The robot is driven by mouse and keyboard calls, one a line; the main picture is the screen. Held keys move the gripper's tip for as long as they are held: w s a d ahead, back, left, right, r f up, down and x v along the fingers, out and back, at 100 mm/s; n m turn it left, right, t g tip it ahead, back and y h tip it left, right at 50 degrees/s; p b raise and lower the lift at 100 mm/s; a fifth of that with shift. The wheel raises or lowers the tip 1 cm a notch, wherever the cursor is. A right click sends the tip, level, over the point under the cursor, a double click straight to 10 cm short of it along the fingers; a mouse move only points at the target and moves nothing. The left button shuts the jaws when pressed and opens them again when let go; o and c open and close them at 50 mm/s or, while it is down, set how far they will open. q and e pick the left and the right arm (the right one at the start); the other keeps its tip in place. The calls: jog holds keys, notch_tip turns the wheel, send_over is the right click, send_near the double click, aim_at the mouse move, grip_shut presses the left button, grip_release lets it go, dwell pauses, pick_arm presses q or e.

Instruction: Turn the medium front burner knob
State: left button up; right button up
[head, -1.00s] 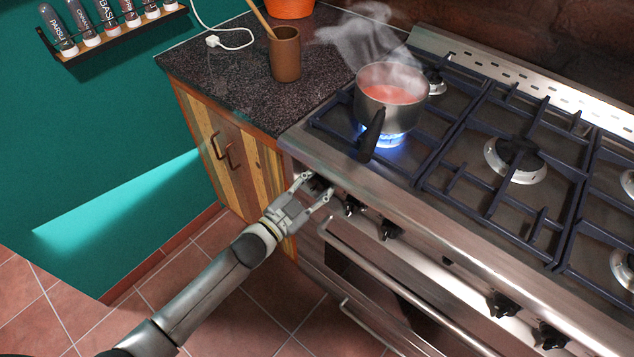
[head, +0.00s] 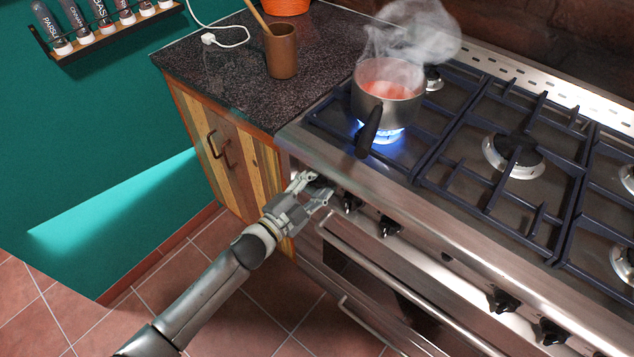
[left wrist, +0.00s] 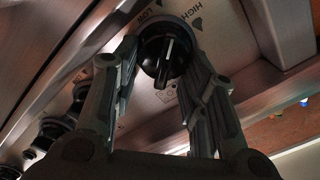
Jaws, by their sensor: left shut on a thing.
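My left gripper (head: 318,191) is at the left end of the stove's front panel. Its fingers are shut on the leftmost black knob, which they mostly hide in the head view. In the left wrist view this black knob (left wrist: 166,56) sits between the two fingertips (left wrist: 163,66), with "LOW" and "HIGH" marked beside it. A flame (head: 378,134) burns on the front left burner under a steaming pot (head: 388,108) of red liquid. I cannot tell which burner the knob serves. My right gripper is not in view.
Other black knobs (head: 390,228) line the panel to the right, the nearest close to the gripper. An oven handle (head: 400,280) runs below them. The pot's black handle (head: 369,133) points toward the stove's front. A dark counter (head: 235,85) with a brown cup (head: 281,52) adjoins on the left.

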pick_arm(q)
jog(key=o, duration=1)
jog(key=shift+c, duration=0.2)
jog(key=shift+s, duration=0.1)
jog(key=v, duration=1.2)
